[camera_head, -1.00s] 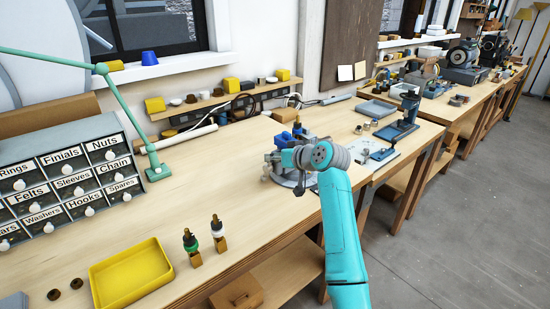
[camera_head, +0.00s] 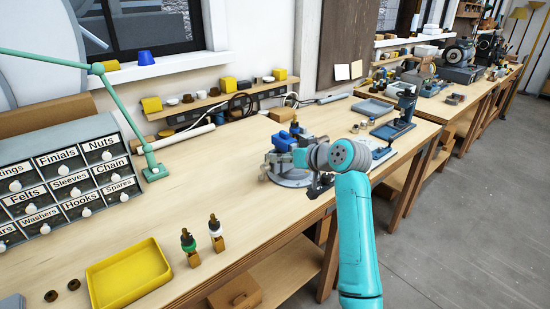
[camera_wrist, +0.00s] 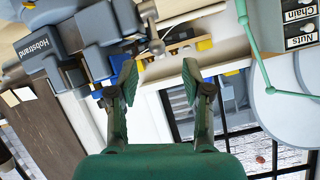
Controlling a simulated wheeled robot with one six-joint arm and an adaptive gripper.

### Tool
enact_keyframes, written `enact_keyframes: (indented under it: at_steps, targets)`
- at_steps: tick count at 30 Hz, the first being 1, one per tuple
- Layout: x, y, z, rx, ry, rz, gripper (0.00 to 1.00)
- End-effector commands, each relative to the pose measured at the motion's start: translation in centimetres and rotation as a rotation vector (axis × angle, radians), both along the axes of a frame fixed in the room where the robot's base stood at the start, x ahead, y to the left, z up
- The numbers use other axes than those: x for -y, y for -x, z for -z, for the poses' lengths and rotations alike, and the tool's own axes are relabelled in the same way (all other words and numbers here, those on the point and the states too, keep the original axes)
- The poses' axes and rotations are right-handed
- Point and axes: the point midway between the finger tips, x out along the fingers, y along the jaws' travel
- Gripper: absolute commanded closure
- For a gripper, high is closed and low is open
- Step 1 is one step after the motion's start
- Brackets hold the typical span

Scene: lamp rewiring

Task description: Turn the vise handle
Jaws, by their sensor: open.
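The grey vise (camera_head: 287,172) stands on the bench near its front edge, with blue parts (camera_head: 284,143) on top, partly hidden by my arm. In the wrist view, which looks upside down, the vise body (camera_wrist: 55,42) marked "Hobstrand" fills the upper left. A small rounded metal end (camera_wrist: 157,47) beside it may be part of the vise handle; I cannot trace the whole bar. My gripper (camera_wrist: 160,82) is open with nothing between its fingers, close to the vise.
A blue stand (camera_head: 400,118) and a grey tray (camera_head: 373,109) are behind on the right. Two dropper bottles (camera_head: 189,248) and a yellow tray (camera_head: 130,275) are at the front left. A green lamp (camera_head: 153,170) stands by the drawers (camera_head: 70,182). The bench middle is clear.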

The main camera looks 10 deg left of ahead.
Motion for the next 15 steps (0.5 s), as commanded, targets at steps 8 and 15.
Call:
enact_keyframes:
  at_steps: [8,15]
  targets:
    - [3.1,2.3,-1.8,-0.001,-0.001,0.0,0.51]
    - [3.8,2.9,-2.3,-0.002,-0.001,-0.002,0.51]
